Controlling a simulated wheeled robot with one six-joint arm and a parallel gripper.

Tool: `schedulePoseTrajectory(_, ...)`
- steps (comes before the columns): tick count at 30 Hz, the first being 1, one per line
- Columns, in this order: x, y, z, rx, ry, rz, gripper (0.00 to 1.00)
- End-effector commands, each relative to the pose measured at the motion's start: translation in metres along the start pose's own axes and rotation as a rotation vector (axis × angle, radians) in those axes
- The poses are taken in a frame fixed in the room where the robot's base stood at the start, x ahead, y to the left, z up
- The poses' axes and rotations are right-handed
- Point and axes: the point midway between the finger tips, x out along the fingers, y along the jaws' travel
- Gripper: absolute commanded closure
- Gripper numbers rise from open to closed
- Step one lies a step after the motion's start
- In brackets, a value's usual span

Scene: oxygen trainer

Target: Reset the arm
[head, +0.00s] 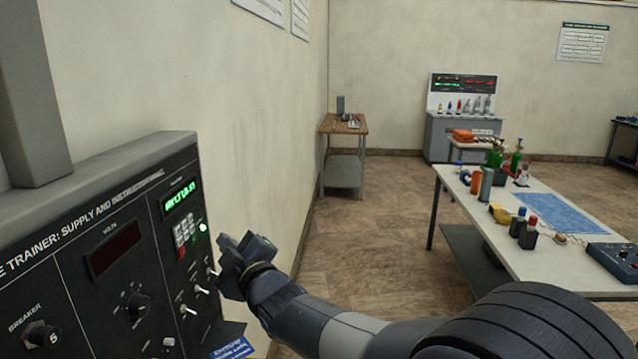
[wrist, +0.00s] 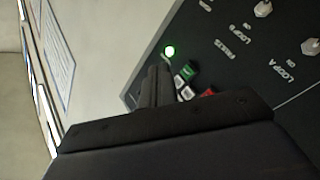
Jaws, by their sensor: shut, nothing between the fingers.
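My arm (head: 330,325) reaches from the lower right toward the trainer panel (head: 110,215) on the left. My gripper (head: 228,246) is shut and empty, close to the panel's right edge, beside its keypad (head: 184,229). The fingers hide part of the keypad there. I cannot tell whether the fingertips touch the panel.
A long table (head: 462,215) with bottles, a blue mat (head: 560,213) and a dark blue box (head: 615,262) stands at the right. A small wooden-topped table (head: 343,125) stands by the wall. A grey console (head: 463,120) is at the back. Open floor (head: 375,225) lies between.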

Motion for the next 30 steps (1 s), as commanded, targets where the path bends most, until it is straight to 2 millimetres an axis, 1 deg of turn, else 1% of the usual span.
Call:
schedulePoseTrajectory(2,0.001,0.003,-0.003,0.001,-0.003,-0.002,1.0)
schedulePoseTrajectory(6,-0.016,0.013,0.013,-0.001,-0.004,0.006,1.0)
schedulePoseTrajectory(9,-0.026,0.021,0.02,-0.002,-0.004,0.005,1.0)
schedulePoseTrajectory(15,-0.038,0.028,0.028,-0.001,-0.002,0.002,1.0)
schedulePoseTrajectory(21,-0.041,0.03,0.03,0.0,-0.001,0.001,1.0)
schedulePoseTrajectory(30,-0.039,0.028,0.028,0.0,-0.001,0.0,1.0)
